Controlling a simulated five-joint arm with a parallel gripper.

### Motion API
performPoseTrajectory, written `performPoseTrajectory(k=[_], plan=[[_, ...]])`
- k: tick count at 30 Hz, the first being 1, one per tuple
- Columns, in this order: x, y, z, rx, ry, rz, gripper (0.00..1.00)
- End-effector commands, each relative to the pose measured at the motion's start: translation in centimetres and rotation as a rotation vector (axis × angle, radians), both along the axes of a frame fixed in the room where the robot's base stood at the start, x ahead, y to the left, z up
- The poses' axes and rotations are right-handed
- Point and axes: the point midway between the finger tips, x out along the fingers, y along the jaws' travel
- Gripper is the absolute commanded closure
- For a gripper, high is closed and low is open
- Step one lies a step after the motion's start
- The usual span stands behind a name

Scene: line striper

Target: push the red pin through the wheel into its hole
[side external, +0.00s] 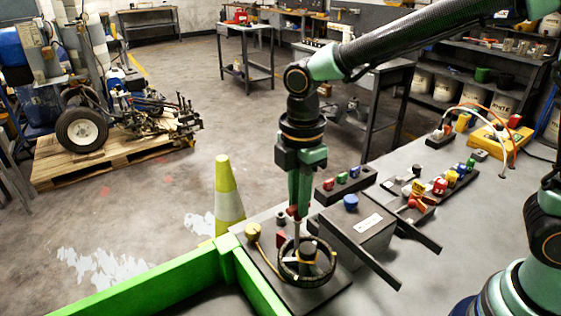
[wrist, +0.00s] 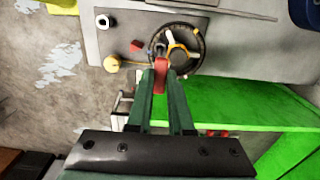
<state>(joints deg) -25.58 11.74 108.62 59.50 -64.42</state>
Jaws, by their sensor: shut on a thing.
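My gripper (side external: 294,212) points down at the near end of the bench and is shut on the red pin (side external: 291,211). The pin's red head also shows between the fingertips in the wrist view (wrist: 161,72). A thin grey shank runs down from it toward the wheel's rim. The small black wheel (side external: 287,278) lies flat on a dark plate, with a dark hub and yellow-orange spokes; it also shows in the wrist view (wrist: 198,42). The pin looks roughly upright at the wheel's far-left side. The hole is hidden, and I cannot tell whether the tip is inside it.
A yellow knob (side external: 252,231) with a cord stands left of the wheel on the plate (side external: 314,297). A small red block (side external: 281,240) is close to the pin. A grey box (side external: 356,222) with dark rails stands to the right. A green frame (side external: 160,275) borders the bench.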

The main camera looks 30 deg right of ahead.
Motion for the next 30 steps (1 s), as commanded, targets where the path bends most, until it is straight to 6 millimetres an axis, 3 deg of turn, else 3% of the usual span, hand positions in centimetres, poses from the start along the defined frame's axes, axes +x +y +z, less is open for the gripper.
performPoseTrajectory(k=[30], plan=[[0.0,0.0,-1.4,0.000,0.000,0.000,1.00]])
